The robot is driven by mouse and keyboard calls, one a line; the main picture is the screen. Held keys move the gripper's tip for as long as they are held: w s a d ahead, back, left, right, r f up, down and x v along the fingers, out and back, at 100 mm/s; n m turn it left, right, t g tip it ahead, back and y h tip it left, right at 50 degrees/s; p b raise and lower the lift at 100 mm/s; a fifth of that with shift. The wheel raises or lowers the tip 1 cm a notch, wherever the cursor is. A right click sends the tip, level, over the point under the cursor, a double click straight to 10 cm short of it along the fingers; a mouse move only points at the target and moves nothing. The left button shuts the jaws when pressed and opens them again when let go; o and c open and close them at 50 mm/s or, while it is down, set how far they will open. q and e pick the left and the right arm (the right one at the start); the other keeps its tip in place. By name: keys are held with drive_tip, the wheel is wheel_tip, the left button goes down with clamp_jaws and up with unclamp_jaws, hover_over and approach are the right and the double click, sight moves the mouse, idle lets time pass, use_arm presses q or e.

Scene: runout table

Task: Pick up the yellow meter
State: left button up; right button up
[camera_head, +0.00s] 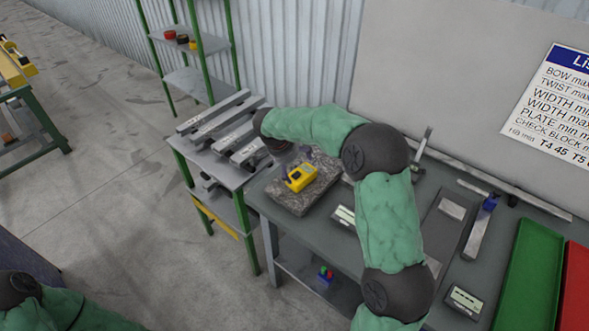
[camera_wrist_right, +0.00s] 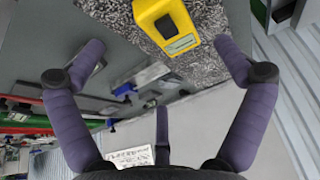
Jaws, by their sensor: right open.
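The yellow meter (camera_head: 300,177) sits on a speckled grey stone plate (camera_head: 318,198) at the left end of the workbench. In the right wrist view the yellow meter (camera_wrist_right: 168,24) is at the top, its small grey display facing the camera.
A rack of grey metal bars (camera_head: 222,124) stands left of the bench. Right of the plate lie a small display device (camera_head: 344,216), another device (camera_head: 465,301), and a green tray (camera_head: 530,270) beside a red tray (camera_head: 576,290). A wall panel (camera_head: 430,75) backs the bench.

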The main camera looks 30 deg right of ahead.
sight(301, 177)
drive_tip(key=shift+w+d+f, duration=0.1)
drive_tip(key=shift+d+f, duration=0.05)
drive_tip(key=shift+f, duration=0.15)
drive_tip(key=shift+s+d+f, duration=0.1)
drive_tip(key=shift+s+f, duration=0.1)
drive_tip(key=shift+f, duration=0.05)
drive_tip(key=x, duration=0.3)
drive_tip(key=shift+d+f, duration=0.15)
drive_tip(key=shift+f, duration=0.1)
drive_tip(key=shift+w+b+x, duration=0.15)
drive_tip(key=shift+b+x, duration=0.05)
drive_tip(key=shift+x, duration=1.25)
drive_tip(key=shift+w+b+x, duration=0.15)
drive_tip(key=shift+x, duration=1.3)
drive_tip(key=shift+r, duration=0.1)
drive_tip(key=c, duration=1.2)
drive_tip(key=shift+o, duration=0.2)
